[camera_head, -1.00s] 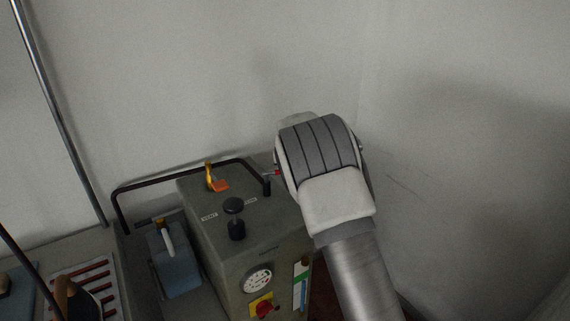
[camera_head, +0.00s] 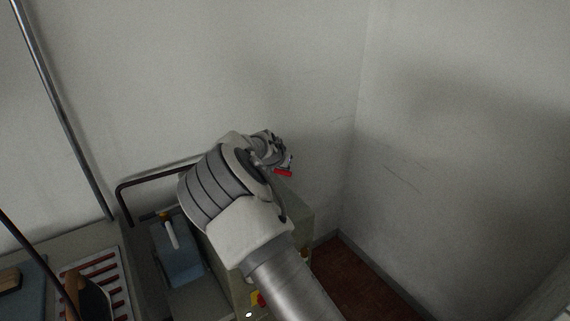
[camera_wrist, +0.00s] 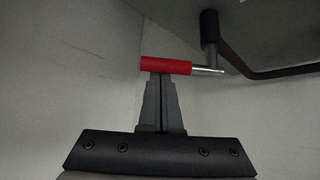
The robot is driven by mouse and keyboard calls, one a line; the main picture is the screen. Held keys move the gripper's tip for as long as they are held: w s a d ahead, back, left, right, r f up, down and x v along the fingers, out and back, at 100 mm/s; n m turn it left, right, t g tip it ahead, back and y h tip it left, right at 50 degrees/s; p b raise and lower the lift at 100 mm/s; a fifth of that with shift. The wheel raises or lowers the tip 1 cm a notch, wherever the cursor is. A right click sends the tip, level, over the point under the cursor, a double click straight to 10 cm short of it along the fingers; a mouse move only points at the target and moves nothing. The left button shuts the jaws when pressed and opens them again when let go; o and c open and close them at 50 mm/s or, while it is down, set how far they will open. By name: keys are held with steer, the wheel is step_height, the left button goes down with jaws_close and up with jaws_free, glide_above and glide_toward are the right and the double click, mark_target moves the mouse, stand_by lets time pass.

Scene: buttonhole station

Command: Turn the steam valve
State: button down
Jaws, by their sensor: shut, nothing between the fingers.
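A red-sleeved lever with a thin silver rod, which looks like the steam valve's handle (camera_wrist: 166,66), lies across the middle of the wrist view. Its rod runs right towards a dark post. My gripper (camera_wrist: 160,76) is shut with nothing between its fingers. Its tips are right at the red sleeve's lower edge in that view; I cannot tell whether they touch it. In the head view the red handle (camera_head: 284,173) shows just beyond my wrist, at the right side of the grey-green steam box (camera_head: 301,211). My arm hides most of the box and the fingers there.
A black rail (camera_head: 150,178) runs behind the box; its end also shows in the wrist view (camera_wrist: 270,74). A blue-grey unit with a white lever (camera_head: 178,255) stands left of the box. Walls close in behind and right. Brown-red floor (camera_head: 365,280) lies open at the right.

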steer(key=shift+s+a+f+m, duration=0.15)
steer(key=shift+s+a+m, duration=0.05)
steer(key=shift+m, duration=0.1)
steer(key=m+h, duration=0.1)
steer(key=m+g+h+b, duration=0.1)
steer(key=s+m+h, duration=0.1)
steer(key=m, duration=0.1)
steer(key=shift+a+g, duration=0.3)
steer(key=shift+g, duration=0.1)
steer(key=shift+s+a+b, duration=0.45)
steer(key=shift+s+b, duration=0.15)
steer(key=shift+b, duration=0.5)
steer(key=shift+s+a, duration=0.1)
